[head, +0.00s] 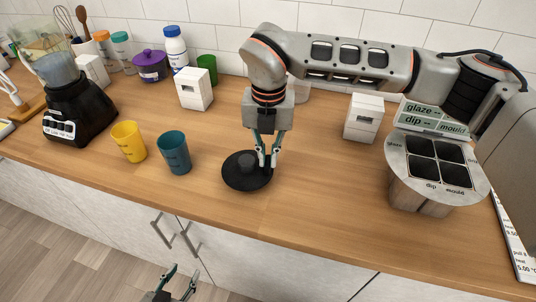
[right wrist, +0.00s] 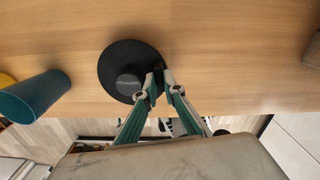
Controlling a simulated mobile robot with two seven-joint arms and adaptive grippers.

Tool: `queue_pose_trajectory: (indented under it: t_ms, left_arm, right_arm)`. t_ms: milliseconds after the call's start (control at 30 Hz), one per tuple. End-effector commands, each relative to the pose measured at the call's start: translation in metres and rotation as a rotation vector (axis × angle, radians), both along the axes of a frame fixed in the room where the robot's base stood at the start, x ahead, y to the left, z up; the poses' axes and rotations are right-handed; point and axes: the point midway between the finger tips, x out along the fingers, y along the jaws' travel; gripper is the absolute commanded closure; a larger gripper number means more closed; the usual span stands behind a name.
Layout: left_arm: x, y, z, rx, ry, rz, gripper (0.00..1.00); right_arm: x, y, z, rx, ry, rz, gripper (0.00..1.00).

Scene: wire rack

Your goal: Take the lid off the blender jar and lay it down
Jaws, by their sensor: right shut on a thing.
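The lid (head: 240,178) is a black disc with a raised round knob in the middle, lying flat at counter height near the front of the counter. I cannot tell whether it fully touches the wood. My right gripper (head: 267,160) points down and is shut on the lid at its right side, beside the knob. In the right wrist view the fingertips meet at the edge of the lid (right wrist: 115,65). The clear blender jar (head: 52,65) stands on its black base at the left, with no lid on it. My left gripper (head: 178,282) is open and empty, low in front of the cabinets.
A teal cup (head: 174,153) and a yellow cup (head: 128,141) stand left of the lid. White boxes (head: 194,89) and (head: 364,118), a purple pot (head: 150,66) and bottles are behind. A round holder with dark compartments (head: 430,190) stands right. Wood right of the lid is clear.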

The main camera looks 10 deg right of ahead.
Motion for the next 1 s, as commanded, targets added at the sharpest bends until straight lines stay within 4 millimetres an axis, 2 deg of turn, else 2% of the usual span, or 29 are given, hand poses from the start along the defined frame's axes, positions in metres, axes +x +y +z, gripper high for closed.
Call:
queue_pose_trajectory:
  t_ms: [1000]
  left_arm:
    - [0.000,0.000,-0.013,0.000,0.000,0.000,0.60]
  right_arm:
    - [0.000,0.000,-0.015,0.000,0.000,0.000,1.00]
